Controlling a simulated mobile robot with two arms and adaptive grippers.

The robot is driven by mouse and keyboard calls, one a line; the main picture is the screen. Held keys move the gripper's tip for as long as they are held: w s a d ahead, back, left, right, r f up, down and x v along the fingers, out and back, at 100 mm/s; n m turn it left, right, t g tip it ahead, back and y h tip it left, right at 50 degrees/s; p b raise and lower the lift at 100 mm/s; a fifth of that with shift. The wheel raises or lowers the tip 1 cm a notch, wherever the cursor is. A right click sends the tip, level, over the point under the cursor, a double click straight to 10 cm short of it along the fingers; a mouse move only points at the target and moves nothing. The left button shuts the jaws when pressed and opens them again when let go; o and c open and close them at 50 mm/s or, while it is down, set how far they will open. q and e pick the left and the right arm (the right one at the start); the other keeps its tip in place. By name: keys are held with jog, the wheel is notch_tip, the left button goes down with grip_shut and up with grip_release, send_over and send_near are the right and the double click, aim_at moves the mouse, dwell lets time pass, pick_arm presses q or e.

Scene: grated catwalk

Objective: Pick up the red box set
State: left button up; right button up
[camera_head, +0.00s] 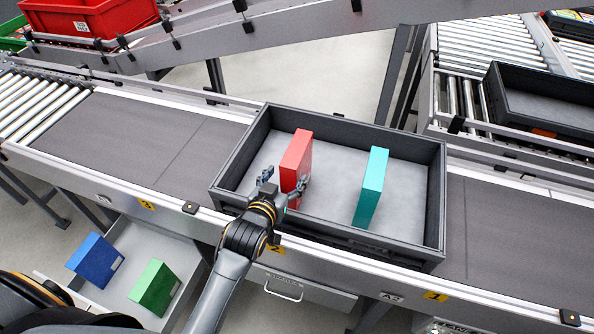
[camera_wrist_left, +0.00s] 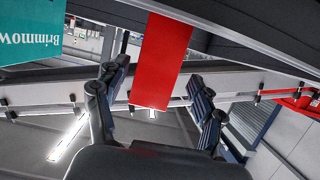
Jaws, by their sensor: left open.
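The red box (camera_head: 297,153) stands upright in a black tray (camera_head: 428,195) on the conveyor, left of a teal box (camera_head: 371,186). My left gripper (camera_head: 283,184) is open at the near side of the red box, with a finger on each side of its near edge. In the left wrist view the red box (camera_wrist_left: 164,60) shows between the two spread fingers of the left gripper (camera_wrist_left: 158,84). I cannot tell whether either finger touches it. The teal box (camera_wrist_left: 30,30) is at the upper left there, with white lettering. My right gripper is not in view.
The tray walls surround both boxes, with bare tray floor between them. A blue box (camera_head: 95,260) and a green box (camera_head: 154,287) lie in an open drawer below. A red crate (camera_head: 95,17) and another black tray (camera_head: 545,105) are on conveyors behind.

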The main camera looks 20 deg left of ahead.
pick_arm(q)
jog(key=shift+w, duration=0.3)
jog(key=x, duration=0.1)
jog(key=p+x, duration=0.1)
jog(key=x, duration=0.3)
jog(key=shift+d+r, duration=0.25)
jog(key=shift+r, duration=0.15)
grip_shut()
